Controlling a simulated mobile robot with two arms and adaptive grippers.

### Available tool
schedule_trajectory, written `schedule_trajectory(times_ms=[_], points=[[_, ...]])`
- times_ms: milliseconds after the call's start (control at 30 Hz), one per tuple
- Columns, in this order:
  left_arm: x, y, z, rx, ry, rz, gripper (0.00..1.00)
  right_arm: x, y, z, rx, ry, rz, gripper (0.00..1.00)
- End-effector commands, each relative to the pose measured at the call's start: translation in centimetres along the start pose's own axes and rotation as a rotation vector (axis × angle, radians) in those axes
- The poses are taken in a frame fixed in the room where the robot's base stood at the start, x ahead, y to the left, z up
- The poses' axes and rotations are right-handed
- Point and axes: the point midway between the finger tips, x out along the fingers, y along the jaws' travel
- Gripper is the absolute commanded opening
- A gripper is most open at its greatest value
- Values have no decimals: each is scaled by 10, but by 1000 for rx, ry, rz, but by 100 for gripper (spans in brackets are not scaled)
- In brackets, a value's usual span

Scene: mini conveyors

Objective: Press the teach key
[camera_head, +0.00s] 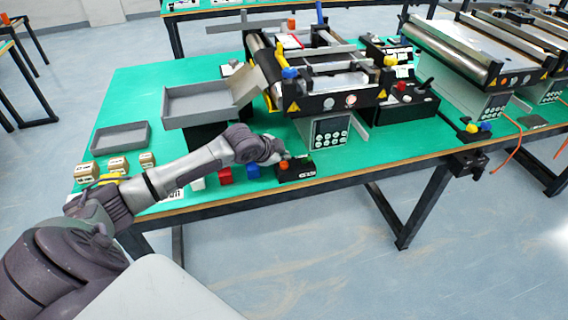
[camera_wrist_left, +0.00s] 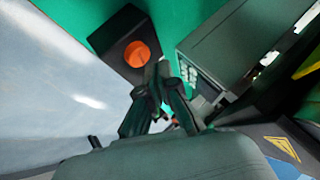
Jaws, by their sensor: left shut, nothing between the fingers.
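The conveyor's control panel (camera_head: 331,131) is a grey face with several small dark-framed keys on the front of the machine. In the left wrist view, a keypad (camera_wrist_left: 188,72) shows at a steep angle. No key label is readable, so I cannot tell which is the teach key. My left gripper (camera_head: 283,157) is shut and empty, left of the panel and low, by a small black button box (camera_head: 297,172). In the left wrist view, its closed fingertips (camera_wrist_left: 163,72) are between a round orange button (camera_wrist_left: 137,54) on a dark box and the keypad. Contact cannot be told.
A grey tray (camera_head: 200,103) and a second tray (camera_head: 121,138) are further left. A black control box with a lever (camera_head: 405,103) is right of the panel. The table's front edge is close.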

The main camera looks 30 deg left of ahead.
Motion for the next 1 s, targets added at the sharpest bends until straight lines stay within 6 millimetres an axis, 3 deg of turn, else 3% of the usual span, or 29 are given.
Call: schedule_trajectory(times_ms=[1000], points=[[6,4,4,0,1,0,0,-2,0,0,1,0,1,62]])
